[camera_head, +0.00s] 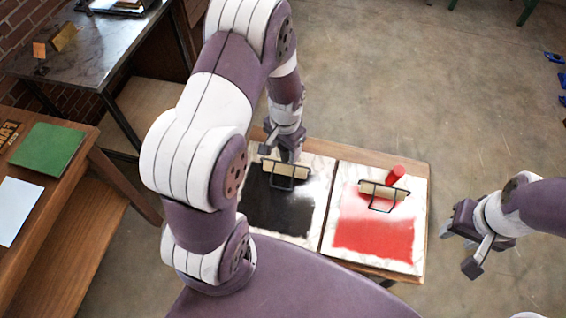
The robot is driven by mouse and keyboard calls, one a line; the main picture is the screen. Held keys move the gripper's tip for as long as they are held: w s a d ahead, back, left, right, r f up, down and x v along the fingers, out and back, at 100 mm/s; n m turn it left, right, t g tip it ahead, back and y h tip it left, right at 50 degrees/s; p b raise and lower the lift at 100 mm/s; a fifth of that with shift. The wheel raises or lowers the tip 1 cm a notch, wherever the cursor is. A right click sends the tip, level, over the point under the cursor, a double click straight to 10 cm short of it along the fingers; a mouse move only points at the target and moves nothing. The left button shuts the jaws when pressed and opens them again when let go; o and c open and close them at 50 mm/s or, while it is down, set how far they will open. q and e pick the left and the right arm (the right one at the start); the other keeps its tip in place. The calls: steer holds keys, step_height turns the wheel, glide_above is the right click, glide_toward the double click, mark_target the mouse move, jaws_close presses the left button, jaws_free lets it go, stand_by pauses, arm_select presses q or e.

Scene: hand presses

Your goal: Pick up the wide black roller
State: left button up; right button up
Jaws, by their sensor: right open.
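The wide black roller (286,170) lies on the black-inked slab (310,225). Its pale wooden bar and dark wire frame show; its handle is hidden behind my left gripper. My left gripper (286,154) is right at the roller's far side, pointing down. I cannot tell whether its jaws are around the handle or touching it. My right gripper (460,246) is open and empty, to the right of the table, well apart from both rollers.
A second roller with a red handle (395,175) lies on the red-inked slab (372,240), right of the black one. Both slabs rest on a wooden table (424,165). A bench with green (48,149) and white sheets (18,208) stands at left.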

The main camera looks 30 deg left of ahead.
arm_select(q)
steer(key=shift+d, duration=0.15)
steer(key=c, duration=1)
steer(key=shift+r, duration=0.1)
